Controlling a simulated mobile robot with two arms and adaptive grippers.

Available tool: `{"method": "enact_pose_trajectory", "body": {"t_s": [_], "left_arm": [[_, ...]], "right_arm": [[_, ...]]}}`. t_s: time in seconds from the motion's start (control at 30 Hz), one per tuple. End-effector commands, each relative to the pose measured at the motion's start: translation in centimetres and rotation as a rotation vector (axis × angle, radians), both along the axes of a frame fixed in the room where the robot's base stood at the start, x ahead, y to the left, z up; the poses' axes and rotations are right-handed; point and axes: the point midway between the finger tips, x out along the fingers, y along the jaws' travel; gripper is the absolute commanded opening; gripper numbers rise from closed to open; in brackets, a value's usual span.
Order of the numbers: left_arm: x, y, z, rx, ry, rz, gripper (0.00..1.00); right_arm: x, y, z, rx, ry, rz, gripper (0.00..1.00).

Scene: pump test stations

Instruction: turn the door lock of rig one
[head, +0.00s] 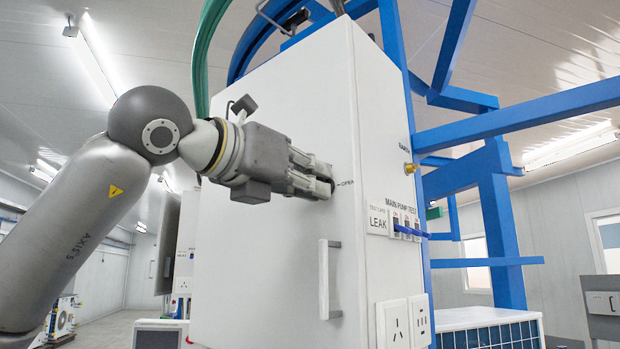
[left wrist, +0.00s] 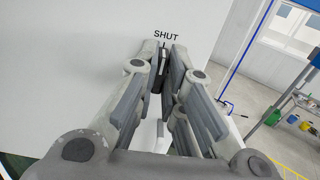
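The white cabinet door (head: 260,250) fills the middle of the head view, closed, with a white bar handle (head: 324,280) low on its right side. My left gripper (head: 328,181) is at the door's right part, fingers pointing at its face, beside the printed word OPEN. In the left wrist view the fingers (left wrist: 164,62) are close together on the small dark door lock (left wrist: 162,68), just below the word SHUT. The fingers hide most of the lock, and its exact angle is hard to tell. My right gripper is in neither view.
The cabinet's right side carries sockets (head: 393,325), switches with blue levers (head: 410,232) and a brass fitting (head: 410,168). A blue frame (head: 500,225) stands behind it. A green hose (head: 203,50) hangs above.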

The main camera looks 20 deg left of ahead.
Motion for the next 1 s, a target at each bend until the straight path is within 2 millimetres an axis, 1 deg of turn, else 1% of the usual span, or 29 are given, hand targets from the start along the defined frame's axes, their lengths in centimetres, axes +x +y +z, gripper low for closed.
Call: {"method": "enact_pose_trajectory", "body": {"t_s": [0.27,0.47,0.67,1.0], "left_arm": [[-0.02,0.01,0.02,0.008,-0.004,0.000,0.00],[-0.01,-0.01,0.00,0.062,-0.026,0.001,0.00],[-0.06,-0.09,0.00,0.185,-0.078,0.000,0.00],[-0.10,-0.18,0.04,0.477,-0.203,0.001,0.00]], "right_arm": [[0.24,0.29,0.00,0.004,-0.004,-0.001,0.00],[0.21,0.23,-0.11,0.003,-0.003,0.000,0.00],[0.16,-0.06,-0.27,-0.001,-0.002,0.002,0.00],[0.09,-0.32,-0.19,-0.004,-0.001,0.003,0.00]]}}
